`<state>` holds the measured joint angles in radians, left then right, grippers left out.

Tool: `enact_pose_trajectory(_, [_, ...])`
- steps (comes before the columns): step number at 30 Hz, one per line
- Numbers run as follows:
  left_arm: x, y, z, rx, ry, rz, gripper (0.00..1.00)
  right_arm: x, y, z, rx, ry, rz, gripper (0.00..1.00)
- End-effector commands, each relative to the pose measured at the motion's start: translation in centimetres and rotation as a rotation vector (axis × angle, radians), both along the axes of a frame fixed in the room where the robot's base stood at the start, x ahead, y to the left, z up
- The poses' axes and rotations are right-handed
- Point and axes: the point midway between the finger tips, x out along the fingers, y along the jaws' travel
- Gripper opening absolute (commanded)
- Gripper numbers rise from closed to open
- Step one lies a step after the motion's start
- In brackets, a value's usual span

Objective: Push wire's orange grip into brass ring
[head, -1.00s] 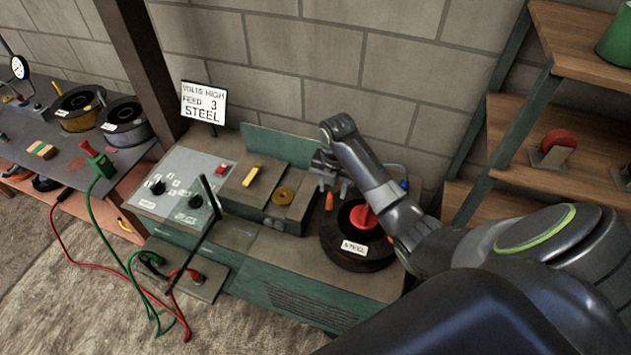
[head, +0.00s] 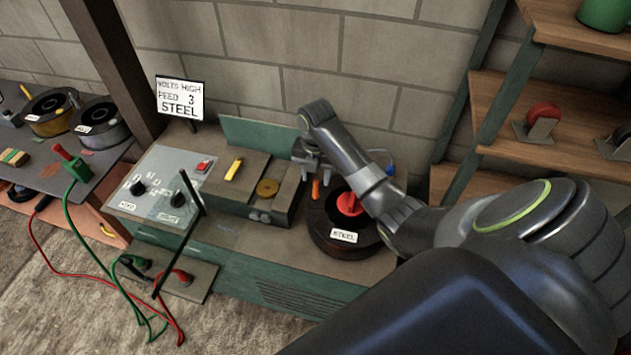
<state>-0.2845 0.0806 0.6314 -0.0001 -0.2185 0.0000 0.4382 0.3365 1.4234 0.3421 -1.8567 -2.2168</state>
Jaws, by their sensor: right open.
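The small orange grip (head: 316,189) stands upright at the back left edge of a black wire spool (head: 343,246) labelled STEEL, which has a red hub. The brass ring (head: 268,188) lies on the welder's feed unit, left of the grip. My right gripper (head: 311,173) is open, pointing down just above and behind the orange grip. I cannot tell whether its fingers touch the grip. The wire itself is too small to make out. My left gripper is not in view.
A yellow lever (head: 234,169) and red switch (head: 203,166) are left of the ring. A sign (head: 180,98) reads VOLTS HIGH, FEED 3, STEEL. A black bar (head: 180,246) rises in front of the panel. Shelves (head: 500,130) stand at right.

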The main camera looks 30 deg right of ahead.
Motion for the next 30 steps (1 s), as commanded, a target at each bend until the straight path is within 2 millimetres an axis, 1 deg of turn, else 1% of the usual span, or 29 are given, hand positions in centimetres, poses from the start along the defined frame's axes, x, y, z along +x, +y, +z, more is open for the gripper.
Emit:
enact_pose_trajectory(1, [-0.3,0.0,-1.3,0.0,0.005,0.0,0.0,0.0,0.0,-1.2,-0.001,-0.001,0.0,0.42])
enact_pose_trajectory(6, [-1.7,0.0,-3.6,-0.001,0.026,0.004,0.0,0.0,0.0,-3.1,0.0,-0.001,0.0,0.42])
enact_pose_trajectory(7, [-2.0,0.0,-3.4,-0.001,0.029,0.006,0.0,0.0,0.0,-3.4,0.001,0.001,0.0,0.42])
enact_pose_trajectory(9, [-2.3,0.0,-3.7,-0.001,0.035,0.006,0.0,0.0,0.0,-4.3,0.002,0.001,-0.001,0.42])
enact_pose_trajectory(13, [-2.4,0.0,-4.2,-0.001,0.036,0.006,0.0,0.0,0.0,-5.7,0.001,0.0,-0.001,0.42])
enact_pose_trajectory(18, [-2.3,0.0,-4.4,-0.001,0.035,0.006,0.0,0.0,0.0,-6.3,0.001,-0.001,0.0,0.42])
enact_pose_trajectory(30, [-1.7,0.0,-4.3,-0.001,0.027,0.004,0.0,0.0,0.0,-6.3,0.001,-0.001,0.0,0.42])
